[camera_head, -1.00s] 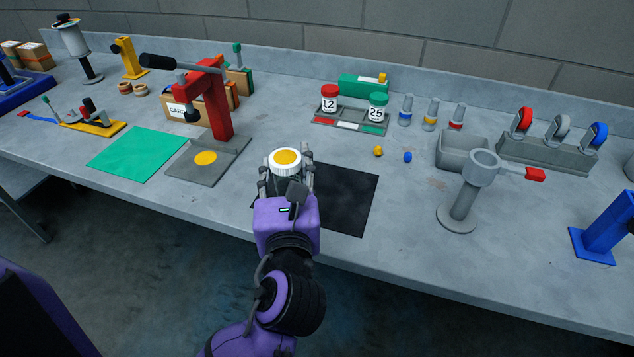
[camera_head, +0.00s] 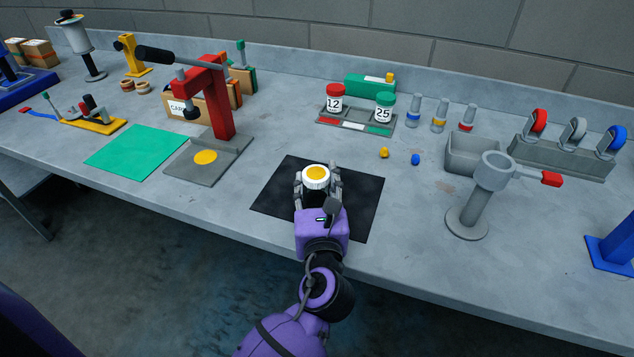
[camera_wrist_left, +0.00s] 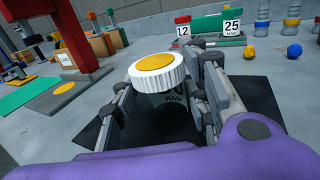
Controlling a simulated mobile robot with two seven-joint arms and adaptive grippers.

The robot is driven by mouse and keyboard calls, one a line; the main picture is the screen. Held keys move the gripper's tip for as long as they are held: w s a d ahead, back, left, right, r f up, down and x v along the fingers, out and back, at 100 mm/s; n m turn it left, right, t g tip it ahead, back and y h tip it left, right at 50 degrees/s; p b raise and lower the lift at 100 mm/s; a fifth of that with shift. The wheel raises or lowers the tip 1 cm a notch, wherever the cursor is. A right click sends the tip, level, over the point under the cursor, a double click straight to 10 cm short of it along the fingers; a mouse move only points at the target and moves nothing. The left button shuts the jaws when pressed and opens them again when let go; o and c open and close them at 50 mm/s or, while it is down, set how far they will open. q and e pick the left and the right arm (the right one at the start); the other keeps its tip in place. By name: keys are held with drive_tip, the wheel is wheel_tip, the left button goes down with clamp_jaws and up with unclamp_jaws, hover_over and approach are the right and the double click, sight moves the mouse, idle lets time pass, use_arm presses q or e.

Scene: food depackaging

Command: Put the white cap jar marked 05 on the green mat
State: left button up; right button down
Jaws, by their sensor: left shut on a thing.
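The white-capped jar (camera_head: 316,175) has a ribbed white lid with a yellow disc on top. My left gripper (camera_head: 317,187) is shut on it, and the jar stands upright between the fingers over the black mat. Whether the jar touches the mat is hard to tell. The green mat (camera_head: 135,152) lies empty at the left of the bench. My right gripper is not in view.
The black mat (camera_head: 365,205) lies under my gripper. A red press (camera_head: 215,110) on a grey base with a yellow disc stands between it and the green mat. Jars 12 (camera_head: 335,98) and 25 (camera_head: 384,107) stand on a grey rack behind. A grey stand (camera_head: 468,215) is at the right.

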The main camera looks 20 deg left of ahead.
use_arm(q)
drive_tip(key=shift+f, duration=0.1)
drive_tip(key=o, duration=1.3)
